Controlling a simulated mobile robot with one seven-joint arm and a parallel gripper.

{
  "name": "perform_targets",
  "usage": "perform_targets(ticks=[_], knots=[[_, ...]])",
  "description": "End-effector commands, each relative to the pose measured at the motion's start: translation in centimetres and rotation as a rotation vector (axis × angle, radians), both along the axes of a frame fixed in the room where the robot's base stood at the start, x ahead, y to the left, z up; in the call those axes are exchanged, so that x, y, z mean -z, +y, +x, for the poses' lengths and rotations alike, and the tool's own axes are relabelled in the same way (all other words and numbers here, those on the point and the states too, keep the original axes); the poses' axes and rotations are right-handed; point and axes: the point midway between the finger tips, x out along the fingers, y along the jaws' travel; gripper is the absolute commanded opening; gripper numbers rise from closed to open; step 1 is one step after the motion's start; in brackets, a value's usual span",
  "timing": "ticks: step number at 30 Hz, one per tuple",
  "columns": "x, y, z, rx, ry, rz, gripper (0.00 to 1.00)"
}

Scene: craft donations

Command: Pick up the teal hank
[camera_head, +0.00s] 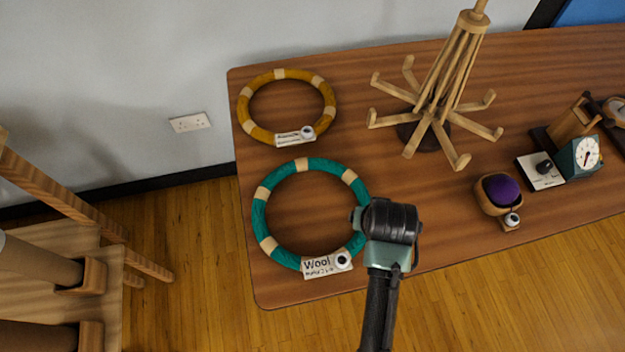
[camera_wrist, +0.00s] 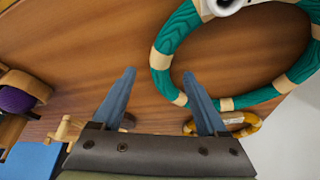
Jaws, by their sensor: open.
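The teal hank (camera_head: 259,219) is a ring with tan bands and a paper "Wool" label (camera_head: 331,265). It lies flat on the wooden table (camera_head: 350,125) near its left end. My gripper (camera_head: 388,222) is over the ring's right edge in the head view and hides part of it; its fingers do not show there. In the wrist view, the two blue-grey fingers of my gripper (camera_wrist: 160,100) are spread apart with nothing between them. The teal hank (camera_wrist: 175,28) shows there at upper right, its lower left edge by the right fingertip. I cannot tell if they touch.
A mustard hank (camera_head: 244,107) lies behind the teal one. A wooden yarn swift (camera_head: 440,90) with spread arms stands to the right. A bowl with a purple ball (camera_head: 502,192) and a teal dial scale (camera_head: 580,157) are farther right.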

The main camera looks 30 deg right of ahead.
Motion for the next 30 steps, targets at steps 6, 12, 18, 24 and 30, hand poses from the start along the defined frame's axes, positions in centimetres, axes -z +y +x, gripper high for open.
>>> perform_targets(ticks=[6, 12, 18, 24, 30], knots=[[2.4, -0.4, 0.8, 0.002, 0.003, 0.002, 0.76], [4.5, -0.8, 1.5, 0.0, 0.001, 0.001, 0.76], [4.8, -0.9, 1.7, 0.0, -0.001, -0.001, 0.76], [4.8, -0.9, 1.7, 0.0, -0.001, -0.001, 0.58], [4.8, -0.9, 1.6, 0.0, 0.0, 0.0, 0.22]])
